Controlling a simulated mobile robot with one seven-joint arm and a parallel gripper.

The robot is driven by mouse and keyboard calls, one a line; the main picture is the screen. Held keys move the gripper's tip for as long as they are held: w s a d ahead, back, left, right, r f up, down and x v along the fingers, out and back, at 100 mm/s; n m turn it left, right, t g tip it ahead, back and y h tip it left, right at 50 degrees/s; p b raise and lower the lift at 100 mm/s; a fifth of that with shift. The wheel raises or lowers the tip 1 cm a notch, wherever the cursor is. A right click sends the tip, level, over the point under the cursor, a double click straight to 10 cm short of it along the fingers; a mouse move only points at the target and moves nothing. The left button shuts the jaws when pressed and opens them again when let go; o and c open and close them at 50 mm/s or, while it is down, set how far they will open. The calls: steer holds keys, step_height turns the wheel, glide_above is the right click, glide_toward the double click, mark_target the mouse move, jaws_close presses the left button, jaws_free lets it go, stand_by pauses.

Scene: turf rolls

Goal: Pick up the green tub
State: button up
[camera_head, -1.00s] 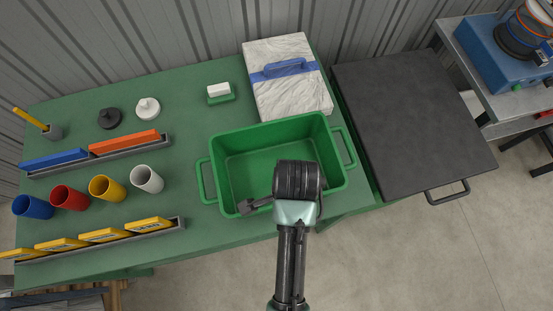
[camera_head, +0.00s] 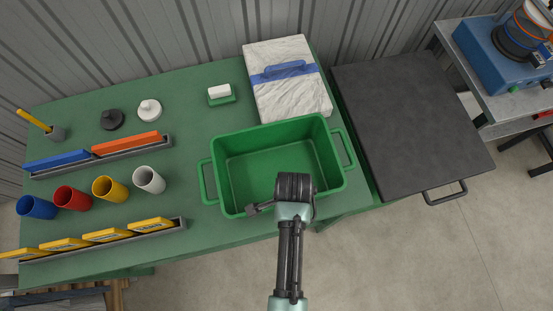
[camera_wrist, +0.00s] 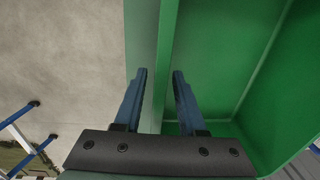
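The green tub (camera_head: 235,189) is an open, empty rectangular bin with a loop handle at each end. It stands on the green table near its front right edge. In the head view my arm's end covers part of its near wall, and my fingertips cannot be made out there. In the wrist view my gripper (camera_wrist: 161,72) has its two blue fingers apart, with the tub's rim (camera_wrist: 166,45) running between them. The right finger is over the tub's inside and the left one is on the outer side. Contact with the wall cannot be told.
A marble-like slab (camera_head: 290,101) with a blue handle lies behind the tub. A dark flat board (camera_head: 410,120) is to its right. Several coloured cups, such as a white cup (camera_head: 149,179), and a soap-like white block (camera_head: 219,91) stand to its left.

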steer(key=shift+c, duration=0.3)
jaws_close()
stand_by(1.0)
steer(key=shift+w+r, duration=0.15)
